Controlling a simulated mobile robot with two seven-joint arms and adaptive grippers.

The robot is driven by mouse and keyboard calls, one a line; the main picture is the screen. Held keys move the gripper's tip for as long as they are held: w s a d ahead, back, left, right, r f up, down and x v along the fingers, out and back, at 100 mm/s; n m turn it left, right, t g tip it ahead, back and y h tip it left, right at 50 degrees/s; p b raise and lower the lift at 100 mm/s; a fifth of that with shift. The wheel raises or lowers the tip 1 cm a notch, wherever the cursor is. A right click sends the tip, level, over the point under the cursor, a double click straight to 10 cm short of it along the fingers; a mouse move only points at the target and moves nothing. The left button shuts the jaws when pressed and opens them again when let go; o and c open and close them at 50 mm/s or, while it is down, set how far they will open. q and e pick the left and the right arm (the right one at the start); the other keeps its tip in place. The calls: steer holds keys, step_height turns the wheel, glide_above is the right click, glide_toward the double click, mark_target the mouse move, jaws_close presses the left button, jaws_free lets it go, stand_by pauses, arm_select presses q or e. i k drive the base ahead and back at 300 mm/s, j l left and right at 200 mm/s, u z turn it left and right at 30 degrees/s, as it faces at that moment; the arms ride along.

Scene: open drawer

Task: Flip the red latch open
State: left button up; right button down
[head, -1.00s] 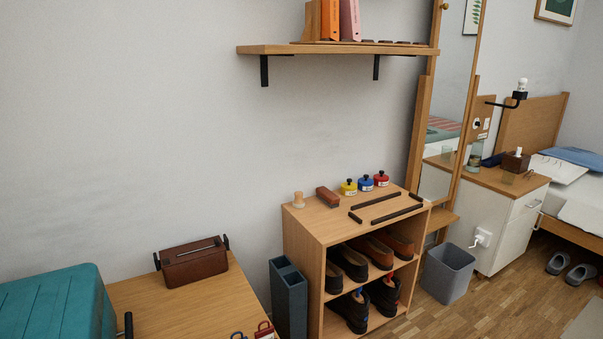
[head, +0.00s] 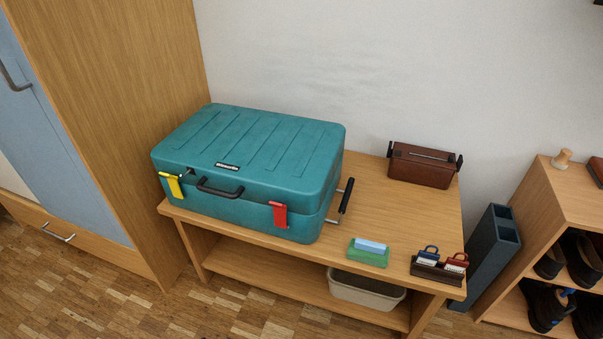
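A red latch (head: 279,215) is on the front of a teal suitcase (head: 250,150), towards its right end. It appears to lie flat against the front, spanning the seam between lid and base. A yellow latch (head: 173,185) is near the left end of the same front and looks tilted outward from it. A dark carry handle (head: 220,188) sits between the two latches. The lid is down. The suitcase stands on a wooden bench (head: 400,235). Neither of my grippers shows in the head view.
Right of the suitcase are a dark-handled metal bar (head: 346,197), a green block with a blue top (head: 368,253), a small rack with padlocks (head: 438,268) and a brown box (head: 422,165). A wooden wardrobe (head: 130,120) stands close on the left. Floor in front is clear.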

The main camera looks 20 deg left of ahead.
mark_target(280, 212)
steer(key=i+l+u, duration=0.3)
steer(key=l, duration=0.2)
steer(key=l+u, duration=0.15)
steer(key=u, duration=0.3)
